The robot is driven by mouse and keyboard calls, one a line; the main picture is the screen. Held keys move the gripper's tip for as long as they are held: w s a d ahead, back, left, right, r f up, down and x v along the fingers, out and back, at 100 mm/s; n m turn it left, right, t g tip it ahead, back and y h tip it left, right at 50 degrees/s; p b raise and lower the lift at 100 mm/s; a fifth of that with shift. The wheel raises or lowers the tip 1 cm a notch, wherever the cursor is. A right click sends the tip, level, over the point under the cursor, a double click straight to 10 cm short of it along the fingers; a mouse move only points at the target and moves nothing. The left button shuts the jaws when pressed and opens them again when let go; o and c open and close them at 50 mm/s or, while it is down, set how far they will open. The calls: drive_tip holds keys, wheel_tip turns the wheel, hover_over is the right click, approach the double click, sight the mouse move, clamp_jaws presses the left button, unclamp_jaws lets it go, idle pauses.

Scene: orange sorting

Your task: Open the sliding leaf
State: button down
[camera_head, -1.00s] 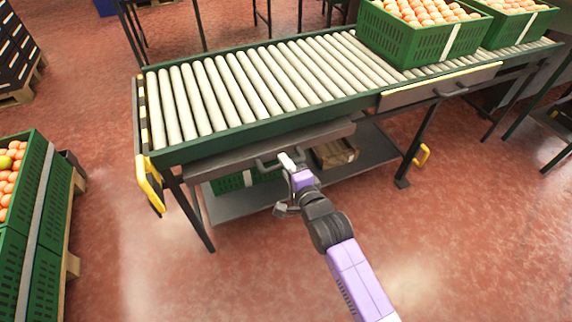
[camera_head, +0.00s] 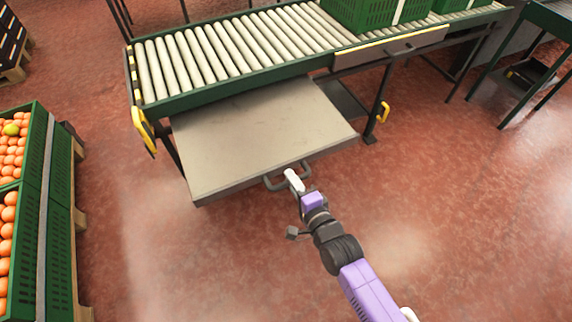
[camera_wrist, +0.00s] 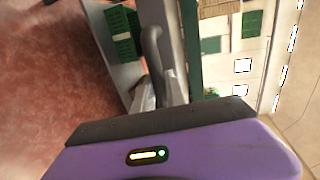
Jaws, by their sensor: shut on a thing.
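The sliding leaf (camera_head: 262,130) is a flat grey-beige panel. In the head view it stands drawn well out from under the roller conveyor, toward me. Its dark bar handle (camera_head: 272,183) sits on the front edge and also shows in the wrist view (camera_wrist: 151,45). My gripper (camera_head: 291,177) is shut on this handle. In the wrist view the pale fingers (camera_wrist: 160,92) close around the lower end of the handle; the exact contact is partly hidden.
The roller conveyor (camera_head: 225,50) stands behind the leaf, with green crates (camera_head: 355,14) at its back right. Yellow handles (camera_head: 143,128) mark its left end. Stacked green crates of oranges (camera_head: 58,200) stand at the left. The red floor in front is clear.

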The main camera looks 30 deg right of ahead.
drive_tip(key=shift+v, duration=0.95)
drive_tip(key=shift+f, duration=0.25)
drive_tip(key=c, duration=1.4)
unclamp_jaws()
drive_tip(key=shift+o, duration=0.2)
drive_tip(key=p+v, duration=0.1)
drive_tip(key=v, duration=0.6)
drive_tip(key=shift+s, duration=0.4)
